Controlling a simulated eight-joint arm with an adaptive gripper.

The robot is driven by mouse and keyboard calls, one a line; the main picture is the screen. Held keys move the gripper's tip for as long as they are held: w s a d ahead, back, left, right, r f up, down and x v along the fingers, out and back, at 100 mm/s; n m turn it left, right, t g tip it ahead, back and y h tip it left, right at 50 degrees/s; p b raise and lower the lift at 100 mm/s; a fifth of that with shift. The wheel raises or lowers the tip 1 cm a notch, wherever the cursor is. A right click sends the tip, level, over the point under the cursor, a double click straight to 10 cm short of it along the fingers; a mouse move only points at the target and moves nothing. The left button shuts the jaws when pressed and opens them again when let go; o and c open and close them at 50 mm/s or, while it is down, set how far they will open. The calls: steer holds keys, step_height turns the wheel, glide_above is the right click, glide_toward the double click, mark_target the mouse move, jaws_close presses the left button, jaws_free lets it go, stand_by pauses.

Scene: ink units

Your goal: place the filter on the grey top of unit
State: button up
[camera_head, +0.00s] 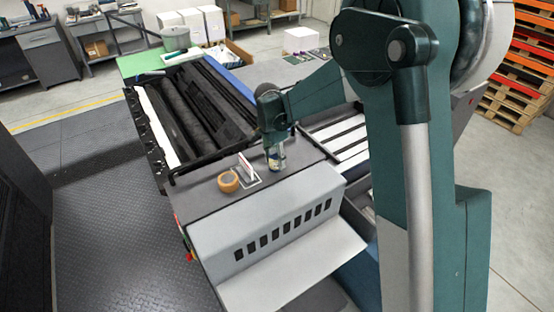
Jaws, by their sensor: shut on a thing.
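My gripper (275,150) points down over the right part of the grey top of the unit (202,199). It is shut on a small, partly clear thing, which I take to be the filter (277,165). The fingers hide much of the filter, and its details are too small to make out. It looks upright. Its lower end is close to the grey top; I cannot tell whether it touches.
An orange tape roll (228,181) and a white upright card (246,166) stand on the grey top, left of my gripper. Dark rollers (205,107) lie in the open unit behind. A light grey cover with slots (270,222) lies in front. The top's left part is free.

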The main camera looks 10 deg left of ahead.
mark_target(274, 148)
steer(key=shift+f, duration=0.2)
steer(key=o, duration=0.9)
steer(key=shift+r, duration=0.25)
steer(key=r, duration=0.8)
steer(key=s+a+r, duration=0.1)
steer(key=r, duration=0.3)
steer(key=shift+f, duration=0.1)
steer(key=shift+d, duration=0.1)
